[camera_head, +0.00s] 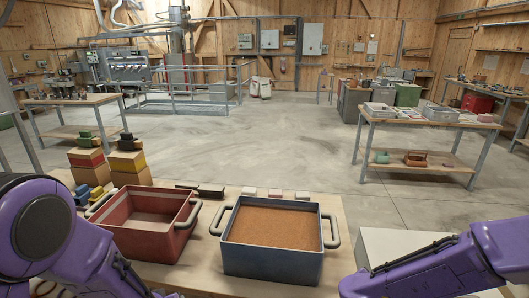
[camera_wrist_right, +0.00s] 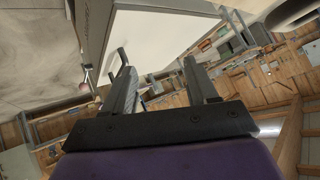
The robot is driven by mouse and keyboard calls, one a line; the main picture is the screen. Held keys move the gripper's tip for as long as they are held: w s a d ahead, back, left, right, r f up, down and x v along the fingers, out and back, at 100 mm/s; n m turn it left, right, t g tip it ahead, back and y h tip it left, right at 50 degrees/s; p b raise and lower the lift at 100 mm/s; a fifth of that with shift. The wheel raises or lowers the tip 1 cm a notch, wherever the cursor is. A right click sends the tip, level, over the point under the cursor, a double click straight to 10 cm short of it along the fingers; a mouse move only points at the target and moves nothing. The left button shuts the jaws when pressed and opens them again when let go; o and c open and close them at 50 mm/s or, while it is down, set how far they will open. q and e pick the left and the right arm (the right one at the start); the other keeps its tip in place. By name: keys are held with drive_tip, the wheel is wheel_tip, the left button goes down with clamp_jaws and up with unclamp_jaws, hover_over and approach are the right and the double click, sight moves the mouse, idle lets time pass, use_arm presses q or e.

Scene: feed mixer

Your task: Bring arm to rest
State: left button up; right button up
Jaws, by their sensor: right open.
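My right arm (camera_head: 435,268) comes in from the right in the head view, low over the right end of the bench. Its gripper is outside that view. In the right wrist view my right gripper (camera_wrist_right: 158,66) is open, with nothing between its two dark fingers. A pale flat surface (camera_wrist_right: 165,35) with a grey edge shows beyond the fingertips. My left arm (camera_head: 75,245) fills the lower left corner of the head view, and its gripper is not visible.
A red bin (camera_head: 150,238), empty as far as it shows, and a blue-grey bin (camera_head: 272,258) of brown feed stand on the bench (camera_head: 335,204). A white box (camera_head: 398,246) is beside my right arm. Blocks (camera_head: 90,172) are stacked at left.

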drive_tip(key=s+f+n+y+b, duration=0.1)
drive_tip(key=s+f, duration=0.3)
drive_tip(key=f, duration=0.4)
drive_tip(key=s+f+n+y+b, duration=0.1)
drive_tip(key=s+f, duration=0.4)
drive_tip(key=f, duration=0.2)
use_arm(q)
drive_tip(key=s+a+f+n+g+y+b, duration=0.1)
drive_tip(key=s+a+f+g, duration=0.1)
drive_tip(key=s+f, duration=0.8)
drive_tip(key=s+a+f+g+y+b, duration=0.1)
drive_tip(key=s+a+f+g+b, duration=0.1)
drive_tip(key=s+f, duration=0.9)
drive_tip(key=s+a, duration=0.1)
drive_tip(key=s, duration=0.5)
drive_tip(key=shift+s+a+n, duration=0.15)
drive_tip(key=shift+s+n, duration=0.1)
drive_tip(key=shift+n, duration=0.15)
use_arm(e)
drive_tip(key=s+d+f+n+g, duration=0.1)
drive_tip(key=s+f+n+g, duration=0.1)
drive_tip(key=s+f, duration=0.4)
drive_tip(key=s+d+f+n+g+y, duration=0.1)
drive_tip(key=s+f, duration=0.5)
drive_tip(key=s, duration=0.7)
drive_tip(key=shift+s+n+g, duration=0.3)
drive_tip(key=shift+n+g, duration=0.1)
drive_tip(key=shift+n, duration=0.2)
drive_tip(key=shift+f, duration=0.1)
